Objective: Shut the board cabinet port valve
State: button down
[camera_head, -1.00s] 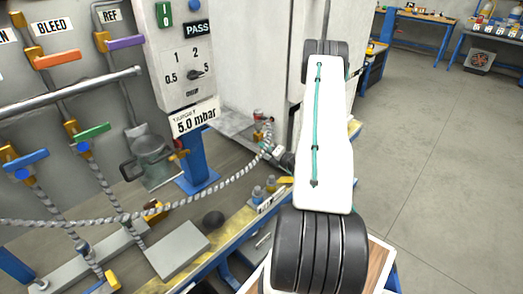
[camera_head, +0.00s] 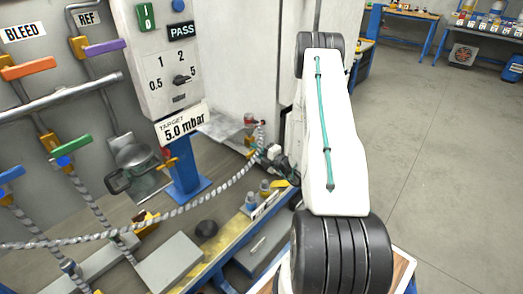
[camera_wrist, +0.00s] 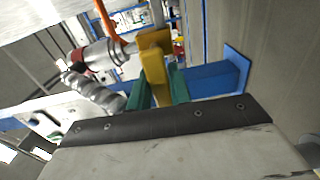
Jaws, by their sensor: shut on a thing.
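My gripper's green fingers (camera_wrist: 160,90) are shut on a yellow block-like piece (camera_wrist: 152,68) in the wrist view. It looks like the port valve's handle, but its full shape is hidden. A metal fitting with a red ring (camera_wrist: 78,57) and a braided hose (camera_wrist: 95,92) lie just left of the fingers. In the head view, my gripper (camera_head: 272,155) is small and partly hidden by my white arm link, close to the hose end (camera_head: 261,132). Whether the valve is open or shut cannot be told.
The braided hose (camera_head: 190,205) sags across the bench. A wall panel with coloured levers (camera_head: 72,144) and a gauge box (camera_head: 165,65) reading a 5.0 mbar target stand at left. A blue post (camera_head: 183,170) stands beside the hose. The floor at right (camera_head: 440,160) is clear.

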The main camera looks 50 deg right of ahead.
jog(key=c, duration=1.3)
grip_release()
jog(key=s, duration=0.8)
jog(key=shift+d, duration=0.25)
